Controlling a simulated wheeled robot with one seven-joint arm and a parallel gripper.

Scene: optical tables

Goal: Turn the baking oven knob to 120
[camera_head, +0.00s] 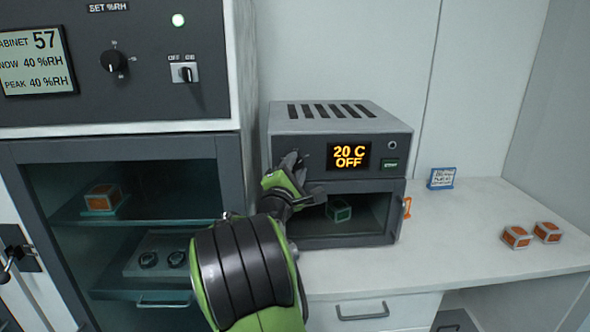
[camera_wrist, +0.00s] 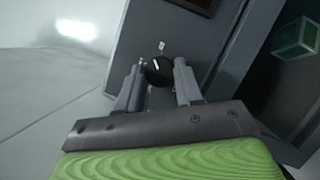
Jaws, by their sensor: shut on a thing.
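The baking oven (camera_head: 330,118) stands on the white bench, and its display (camera_head: 349,156) reads "20 C OFF". My gripper (camera_head: 291,160) reaches the left side of the oven's front panel and covers the knob in the head view. In the wrist view the black round knob (camera_wrist: 158,70) with a white pointer line sits between the two fingertips of my gripper (camera_wrist: 159,72). My gripper is shut on the knob. The scale around the knob is too small to read, apart from a small pale mark beside it.
A humidity cabinet (camera_head: 120,125) stands close at the left.

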